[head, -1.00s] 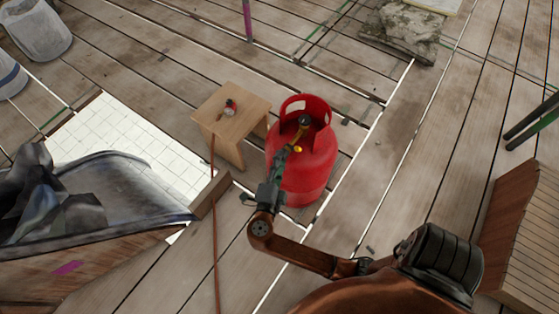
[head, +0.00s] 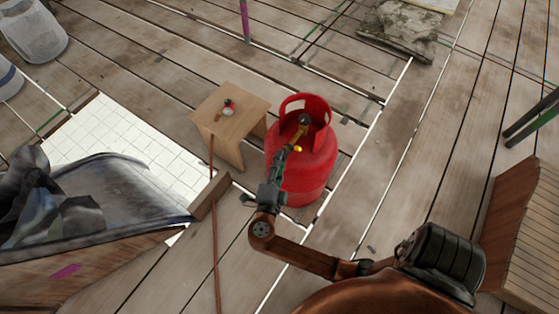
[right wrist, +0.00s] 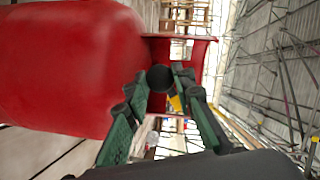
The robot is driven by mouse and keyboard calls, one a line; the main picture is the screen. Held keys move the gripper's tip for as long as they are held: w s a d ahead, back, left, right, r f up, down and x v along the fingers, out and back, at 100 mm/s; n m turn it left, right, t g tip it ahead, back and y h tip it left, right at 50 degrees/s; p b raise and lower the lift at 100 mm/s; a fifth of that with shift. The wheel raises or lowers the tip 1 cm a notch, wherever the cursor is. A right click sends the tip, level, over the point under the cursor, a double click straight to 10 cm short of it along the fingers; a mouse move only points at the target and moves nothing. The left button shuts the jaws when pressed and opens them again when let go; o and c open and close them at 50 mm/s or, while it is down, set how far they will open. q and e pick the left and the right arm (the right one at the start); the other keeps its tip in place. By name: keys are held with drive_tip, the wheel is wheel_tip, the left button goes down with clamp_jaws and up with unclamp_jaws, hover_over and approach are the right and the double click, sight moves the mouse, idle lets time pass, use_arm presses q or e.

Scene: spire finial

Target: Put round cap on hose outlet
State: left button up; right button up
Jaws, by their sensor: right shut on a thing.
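A red gas cylinder (head: 302,172) stands upright on the plank floor, with a brass valve (head: 301,131) inside its collar and a dark knob on top. My right gripper (head: 291,151) is at the front of the valve, at the collar opening. In the right wrist view, its green-padded fingers close around a dark round piece, apparently the round cap (right wrist: 160,77). A small yellow part (right wrist: 175,103) shows beside the fingers. The fingers hide the hose outlet, so I cannot tell whether the cap touches it. My left gripper is out of view.
A wooden stool (head: 229,117) left of the cylinder carries a small fitting with a red and black knob (head: 227,106). An orange-brown hose (head: 214,230) runs down from the stool across the floor. A wooden block (head: 210,196) lies by the white tiled patch.

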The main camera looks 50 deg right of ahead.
drive_tip(key=shift+d, duration=0.45)
drive_tip(key=o, duration=1.1)
